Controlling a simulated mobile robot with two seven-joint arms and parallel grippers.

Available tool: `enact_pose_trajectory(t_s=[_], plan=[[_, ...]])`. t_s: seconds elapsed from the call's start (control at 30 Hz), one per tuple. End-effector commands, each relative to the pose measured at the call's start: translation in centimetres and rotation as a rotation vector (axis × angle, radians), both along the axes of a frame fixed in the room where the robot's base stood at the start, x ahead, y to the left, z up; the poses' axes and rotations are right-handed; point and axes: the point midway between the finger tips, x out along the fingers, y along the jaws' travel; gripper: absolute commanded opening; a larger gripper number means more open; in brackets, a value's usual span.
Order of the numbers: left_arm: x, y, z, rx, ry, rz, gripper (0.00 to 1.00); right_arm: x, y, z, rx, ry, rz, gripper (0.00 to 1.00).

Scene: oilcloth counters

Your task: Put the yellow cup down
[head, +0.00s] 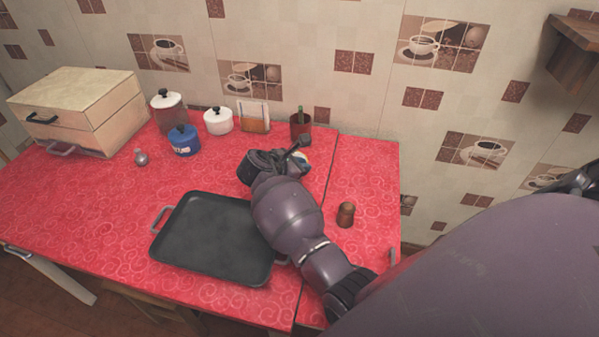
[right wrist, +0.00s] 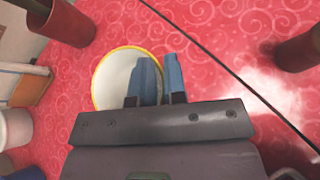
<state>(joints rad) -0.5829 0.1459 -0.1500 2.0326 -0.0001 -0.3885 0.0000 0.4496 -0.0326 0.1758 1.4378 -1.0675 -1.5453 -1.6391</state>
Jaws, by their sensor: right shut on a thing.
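The yellow cup (right wrist: 112,78) shows in the right wrist view from above, with a yellow rim and a pale inside. My right gripper (right wrist: 160,74) is shut on its wall on the right side, one blue finger over the inside and one outside. In the head view my right gripper (head: 286,162) is over the back of the red counter (head: 100,190) and hides most of the cup; only a pale bit (head: 303,157) shows. I cannot tell whether the cup touches the counter. My left gripper is not in view.
A black tray (head: 212,235) lies in front of the gripper. A brown pot (head: 300,127), a napkin holder (head: 254,119), a white canister (head: 218,122) and a blue canister (head: 184,141) stand behind. A wooden shaker (head: 346,214) stands right. The counter's left part is fairly clear.

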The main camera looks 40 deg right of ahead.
Motion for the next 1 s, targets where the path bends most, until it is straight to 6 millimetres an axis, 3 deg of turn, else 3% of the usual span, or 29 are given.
enact_pose_trajectory(t_s=[0.1,0.5,0.53,0.67,1.0], plan=[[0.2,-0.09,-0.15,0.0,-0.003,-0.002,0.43,-0.01,0.01,-1.6,0.0,0.002,0.001,0.0],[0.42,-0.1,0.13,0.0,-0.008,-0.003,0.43,0.05,0.01,-1.68,0.0,-0.002,0.001,0.0],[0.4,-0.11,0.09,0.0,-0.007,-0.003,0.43,0.04,0.02,-1.72,0.0,-0.002,0.001,0.15],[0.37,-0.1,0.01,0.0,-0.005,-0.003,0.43,0.02,0.02,-1.73,0.0,-0.001,0.0,0.35],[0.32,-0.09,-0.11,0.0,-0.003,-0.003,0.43,0.02,0.02,-1.6,0.0,-0.001,0.0,0.38]])
